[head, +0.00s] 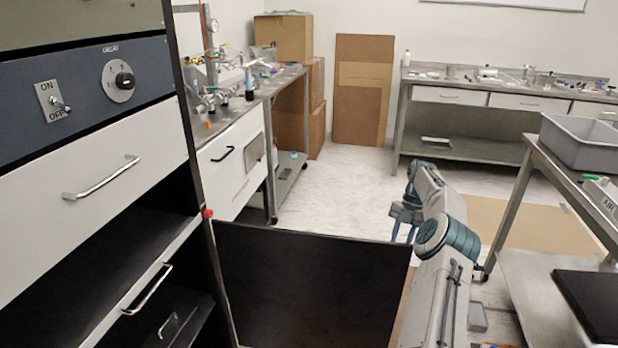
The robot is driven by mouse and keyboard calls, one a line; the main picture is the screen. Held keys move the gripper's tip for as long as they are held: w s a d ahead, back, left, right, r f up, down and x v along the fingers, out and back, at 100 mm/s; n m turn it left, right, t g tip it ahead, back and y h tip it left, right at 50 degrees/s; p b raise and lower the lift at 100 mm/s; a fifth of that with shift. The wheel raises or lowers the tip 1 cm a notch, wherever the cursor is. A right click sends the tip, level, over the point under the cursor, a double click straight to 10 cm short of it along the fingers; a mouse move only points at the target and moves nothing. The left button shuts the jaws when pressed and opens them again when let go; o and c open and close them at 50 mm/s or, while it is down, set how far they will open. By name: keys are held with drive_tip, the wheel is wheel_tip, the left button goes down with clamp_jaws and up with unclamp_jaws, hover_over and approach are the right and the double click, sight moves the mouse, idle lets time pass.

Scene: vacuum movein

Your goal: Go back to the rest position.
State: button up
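My arm reaches forward from the bottom right of the head view, over the floor. My gripper (403,234) is at its far end and points down. Its two blue fingers show with a gap between them, and nothing is seen in them. The gripper is beyond the top edge of a dark open door panel (310,290) and to the right of the left-hand cabinets. It appears apart from the furniture. The lower side of my wrist is partly hidden by my own arm.
A cabinet with a switch panel (85,90) and a white drawer (100,170) stands close on the left. A metal table with a grey bin (580,142) is at right. Cardboard boxes (284,38) and a workbench (450,145) stand behind. Pale floor (350,185) is clear between.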

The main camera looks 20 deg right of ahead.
drive_tip(key=shift+r, duration=0.1)
drive_tip(key=s+a+r+m+t+h+p, duration=0.15)
drive_tip(key=a+r+m+h+p, duration=0.45)
drive_tip(key=a+r, duration=1.75)
drive_tip(key=s+a+r+m+t+y+p, duration=0.1)
drive_tip(key=s+a+r+m+p, duration=0.5)
drive_tip(key=s+a+m, duration=0.4)
drive_tip(key=s+a+r+m+t+p, duration=0.1)
drive_tip(key=s+m, duration=0.3)
drive_tip(key=s, duration=0.4)
drive_tip(key=s+a+m+t+y+p, duration=0.1)
drive_tip(key=s+a+m+t+p, duration=0.1)
drive_tip(key=s, duration=0.6)
drive_tip(key=a+m, duration=0.1)
drive_tip(key=m, duration=0.1)
drive_tip(key=shift+s+r+m+p, duration=0.3)
drive_tip(key=shift+r+m+p, duration=0.05)
drive_tip(key=shift+r+m, duration=0.05)
drive_tip(key=shift+d, duration=0.15)
